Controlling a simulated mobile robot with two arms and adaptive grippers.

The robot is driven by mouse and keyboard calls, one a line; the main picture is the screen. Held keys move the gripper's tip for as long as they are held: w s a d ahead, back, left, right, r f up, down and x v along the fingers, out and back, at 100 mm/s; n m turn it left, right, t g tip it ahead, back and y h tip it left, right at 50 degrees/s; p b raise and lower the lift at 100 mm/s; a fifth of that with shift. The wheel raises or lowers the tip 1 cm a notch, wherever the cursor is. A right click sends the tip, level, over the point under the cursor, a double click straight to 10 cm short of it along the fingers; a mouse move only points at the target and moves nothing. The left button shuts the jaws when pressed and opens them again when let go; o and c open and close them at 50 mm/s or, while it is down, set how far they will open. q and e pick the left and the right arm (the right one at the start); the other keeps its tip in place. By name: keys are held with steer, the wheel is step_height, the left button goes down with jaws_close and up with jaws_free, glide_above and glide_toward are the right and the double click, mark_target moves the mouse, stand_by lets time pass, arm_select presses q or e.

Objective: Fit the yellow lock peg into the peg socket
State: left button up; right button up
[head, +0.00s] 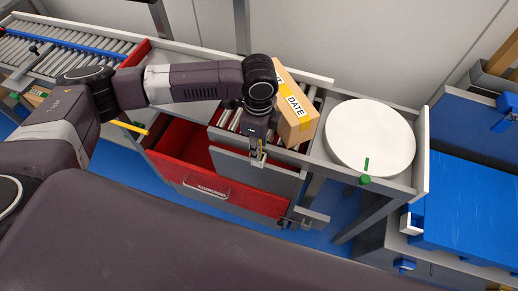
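My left gripper (257,158) points down at the top edge of the grey front panel (258,172), left of the cardboard box. A small yellowish bit shows at its fingertips; it is too small to tell whether this is the yellow lock peg, or whether the fingers are closed on it. A yellow bar (134,128) sticks out near the left end of the red drawer, apart from the gripper. I cannot make out the peg socket for certain; a small grey bracket (306,216) sits by the drawer's right front corner. My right gripper is out of view.
A cardboard box (295,110) labelled DATE leans on the rollers beside the gripper. A white round plate (370,138) and a green lever (366,166) are to the right. The red drawer (220,192) stands open below. Blue tubs (465,215) stand at far right.

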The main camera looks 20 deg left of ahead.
arm_select(q)
steer(key=shift+c, duration=0.5)
jaws_close()
steer(key=shift+r, duration=0.15)
